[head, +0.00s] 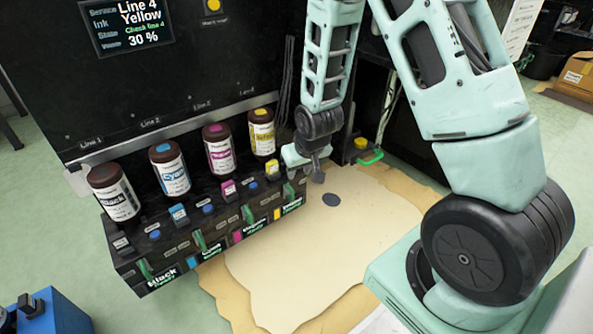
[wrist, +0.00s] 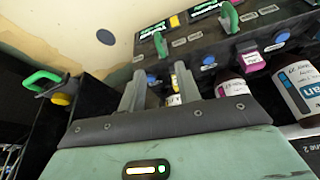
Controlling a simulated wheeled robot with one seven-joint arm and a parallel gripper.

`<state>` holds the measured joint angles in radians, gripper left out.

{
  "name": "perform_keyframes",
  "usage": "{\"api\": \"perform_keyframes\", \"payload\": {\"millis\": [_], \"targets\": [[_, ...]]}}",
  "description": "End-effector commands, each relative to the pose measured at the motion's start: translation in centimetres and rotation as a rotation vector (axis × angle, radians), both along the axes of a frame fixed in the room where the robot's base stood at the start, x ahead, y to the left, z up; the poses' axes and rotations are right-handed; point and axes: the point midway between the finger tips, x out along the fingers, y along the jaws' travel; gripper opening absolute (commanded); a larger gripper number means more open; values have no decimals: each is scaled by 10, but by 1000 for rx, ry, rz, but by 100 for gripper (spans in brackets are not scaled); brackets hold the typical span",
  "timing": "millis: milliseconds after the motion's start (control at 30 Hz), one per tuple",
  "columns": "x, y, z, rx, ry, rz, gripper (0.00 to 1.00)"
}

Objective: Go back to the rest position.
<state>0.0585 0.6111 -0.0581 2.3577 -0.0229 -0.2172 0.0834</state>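My gripper (head: 310,167) hangs at the right end of the black ink rack (head: 130,262), near the yellow bottle (head: 263,134). In the wrist view my gripper (wrist: 159,72) shows two grey fingers apart, with nothing seen held between them. The black (head: 118,196), cyan (head: 172,174) and magenta (head: 220,152) bottles stand upright in a row on the rack to the left.
A screen (head: 126,24) above reads Line 4 Yellow, 30 %. A green handle (head: 370,157) sticks out right of my gripper. A blue object (head: 45,312) stands at lower left.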

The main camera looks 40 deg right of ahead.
Motion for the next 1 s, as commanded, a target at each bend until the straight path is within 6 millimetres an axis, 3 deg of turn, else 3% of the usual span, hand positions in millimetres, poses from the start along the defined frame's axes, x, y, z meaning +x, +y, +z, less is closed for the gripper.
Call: {"api": "perform_keyframes", "payload": {"millis": [33, 200, 800, 867, 1000], "targets": [[-2, 1, 9, 0, -1, 0, 33], [-7, 1, 16, 0, 0, 0, 33], [-7, 3, 18, 2, 1, 4, 33], [-8, 11, 24, 6, 4, 18, 33], [-20, 60, 61, 36, 41, 115, 33]]}}
